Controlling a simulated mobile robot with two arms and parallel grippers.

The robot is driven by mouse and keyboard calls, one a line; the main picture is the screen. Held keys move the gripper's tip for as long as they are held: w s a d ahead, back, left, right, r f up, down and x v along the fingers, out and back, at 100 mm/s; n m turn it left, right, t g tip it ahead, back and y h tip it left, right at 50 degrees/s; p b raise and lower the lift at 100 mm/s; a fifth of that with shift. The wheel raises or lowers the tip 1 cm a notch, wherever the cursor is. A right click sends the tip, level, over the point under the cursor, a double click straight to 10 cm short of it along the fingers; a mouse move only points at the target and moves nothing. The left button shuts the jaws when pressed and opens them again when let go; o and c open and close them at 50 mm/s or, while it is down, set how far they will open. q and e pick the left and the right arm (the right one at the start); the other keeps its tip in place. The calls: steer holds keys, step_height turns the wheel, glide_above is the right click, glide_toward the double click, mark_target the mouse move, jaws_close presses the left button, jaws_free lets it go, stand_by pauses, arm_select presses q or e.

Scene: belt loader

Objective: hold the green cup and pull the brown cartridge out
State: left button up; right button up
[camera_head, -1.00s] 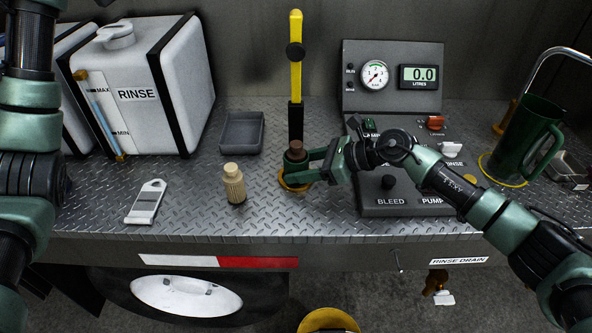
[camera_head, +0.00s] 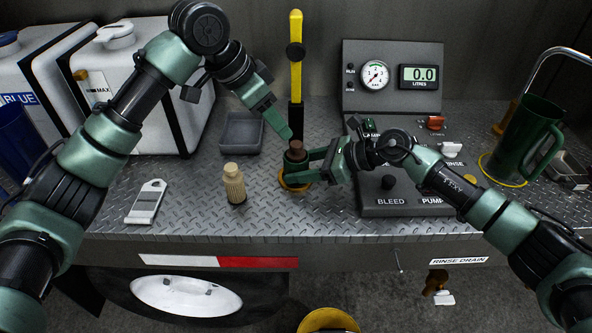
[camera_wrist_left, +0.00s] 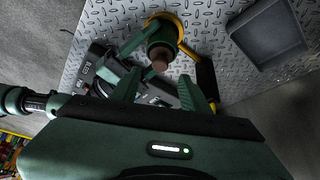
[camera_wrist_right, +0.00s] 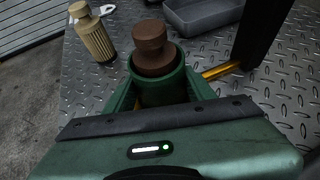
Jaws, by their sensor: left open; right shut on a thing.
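The brown cartridge (camera_wrist_right: 151,48) sits upright in the green cup (camera_wrist_right: 160,88), its knobbed top sticking out above the rim. In the head view the cartridge (camera_head: 296,146) and cup show at the foot of the yellow-handled lever. My right gripper (camera_head: 308,167) is shut on the green cup from the right. My left gripper (camera_head: 288,132) is open and empty, tilted down just above and beside the cartridge. In the left wrist view the cartridge (camera_wrist_left: 159,60) lies between and beyond the open fingers, apart from them.
A tan ribbed cartridge (camera_head: 234,184) stands to the left of the cup. A grey tray (camera_head: 241,133) lies behind it, and a white slotted tool (camera_head: 146,201) farther left. The yellow lever (camera_head: 296,60) rises close behind the cup. The control panel (camera_head: 408,206) is to the right.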

mark_target(294, 144)
arm_select(q)
steer(key=shift+x, duration=4.25)
steer(key=shift+c, duration=0.3)
jaws_close()
steer(key=shift+r, duration=0.7)
steer(key=shift+r, duration=3.95)
arm_select(e)
steer(key=o, duration=1)
arm_select(q)
steer(key=shift+w, duration=0.1)
arm_select(e)
steer(key=shift+o, duration=0.3)
